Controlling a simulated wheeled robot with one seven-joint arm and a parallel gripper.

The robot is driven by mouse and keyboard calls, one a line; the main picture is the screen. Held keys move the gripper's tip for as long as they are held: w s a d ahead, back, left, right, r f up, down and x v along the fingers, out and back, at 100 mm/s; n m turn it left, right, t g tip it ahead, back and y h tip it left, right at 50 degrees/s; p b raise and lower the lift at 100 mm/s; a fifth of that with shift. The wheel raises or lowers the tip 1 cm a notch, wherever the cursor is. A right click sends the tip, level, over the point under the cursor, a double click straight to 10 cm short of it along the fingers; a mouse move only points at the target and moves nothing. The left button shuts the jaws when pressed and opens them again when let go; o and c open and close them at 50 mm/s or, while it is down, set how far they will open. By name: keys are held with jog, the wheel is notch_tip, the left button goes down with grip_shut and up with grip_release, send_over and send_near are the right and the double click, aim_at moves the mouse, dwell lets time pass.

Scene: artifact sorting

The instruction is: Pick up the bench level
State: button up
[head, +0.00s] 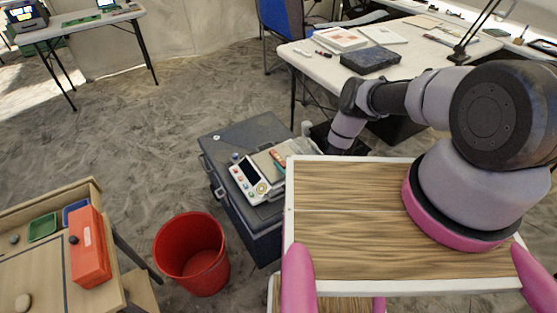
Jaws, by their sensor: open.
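I cannot tell for sure which object is the bench level. A grey case (222,146) stands on the floor at the middle. On it lie a white handheld device with a dark screen (249,181) and a small orange and teal item (277,162), close to where my arm reaches down. A red-orange block with a pale label and a dark knob (89,250) lies on the wooden table at the lower left. My arm bends down behind the wood-grained top that carries it. My gripper is hidden there.
A red bucket (191,254) stands between the wooden table (52,277) and the grey case. Green (42,227) and blue (75,211) trays sit on that table. The floor at left centre is clear.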

aim_at(280, 160)
jog(key=x, duration=0.4)
jog(key=shift+w+a, duration=0.2)
jog(key=shift+a, duration=0.1)
grip_shut()
